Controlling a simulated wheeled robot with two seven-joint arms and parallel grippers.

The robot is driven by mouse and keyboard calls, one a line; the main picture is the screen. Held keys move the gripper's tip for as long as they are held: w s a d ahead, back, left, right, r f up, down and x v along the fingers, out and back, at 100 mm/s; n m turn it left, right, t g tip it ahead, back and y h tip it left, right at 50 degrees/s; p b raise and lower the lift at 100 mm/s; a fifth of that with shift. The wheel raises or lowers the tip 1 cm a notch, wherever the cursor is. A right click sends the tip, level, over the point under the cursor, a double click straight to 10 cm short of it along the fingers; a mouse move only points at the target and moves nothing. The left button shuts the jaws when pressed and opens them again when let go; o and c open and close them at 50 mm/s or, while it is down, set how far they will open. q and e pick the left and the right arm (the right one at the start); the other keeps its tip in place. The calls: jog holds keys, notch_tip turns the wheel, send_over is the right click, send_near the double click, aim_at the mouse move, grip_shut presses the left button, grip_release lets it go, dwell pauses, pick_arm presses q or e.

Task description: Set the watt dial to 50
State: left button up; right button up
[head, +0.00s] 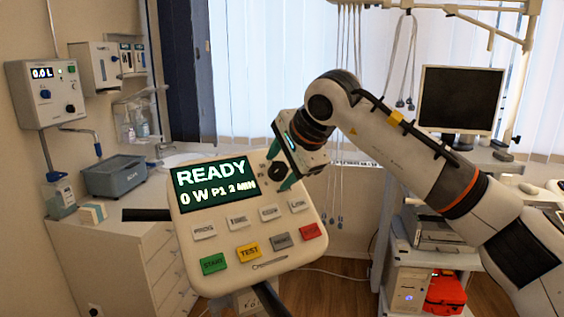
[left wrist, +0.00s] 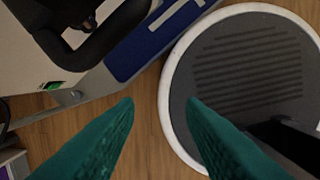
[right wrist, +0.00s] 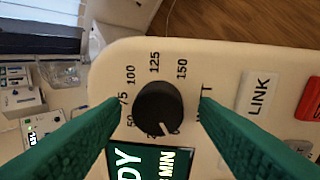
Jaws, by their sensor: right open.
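The watt dial (right wrist: 158,104) is a round black knob on a cream control panel (head: 285,243), ringed by printed numbers. Its white pointer line points down and slightly right in the right wrist view, away from the 50 mark at lower left. The panel's screen (head: 215,184) reads READY, 0 W, P1, 2 MIN. My right gripper (right wrist: 160,102) is open, its green fingers on either side of the dial; I cannot tell if they touch it. The dial also shows in the head view (head: 277,171). My left gripper (left wrist: 159,102) is open and empty above the floor.
Several labelled buttons, including a red one (head: 310,232) and a yellow TEST one (head: 249,251), lie below the dial. A monitor (head: 461,98) stands on a cart at right. A grey bin (head: 115,176) sits on the left counter. A round grey base (left wrist: 245,60) is under my left gripper.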

jog(key=shift+w+a+f, duration=0.1)
jog(key=shift+c, duration=0.5)
jog(key=c, duration=0.9)
pick_arm(q)
jog(key=shift+s+f, duration=0.1)
jog(key=shift+s, duration=0.55)
pick_arm(e)
jog(key=shift+o, duration=0.2)
pick_arm(q)
jog(key=shift+f, duration=0.1)
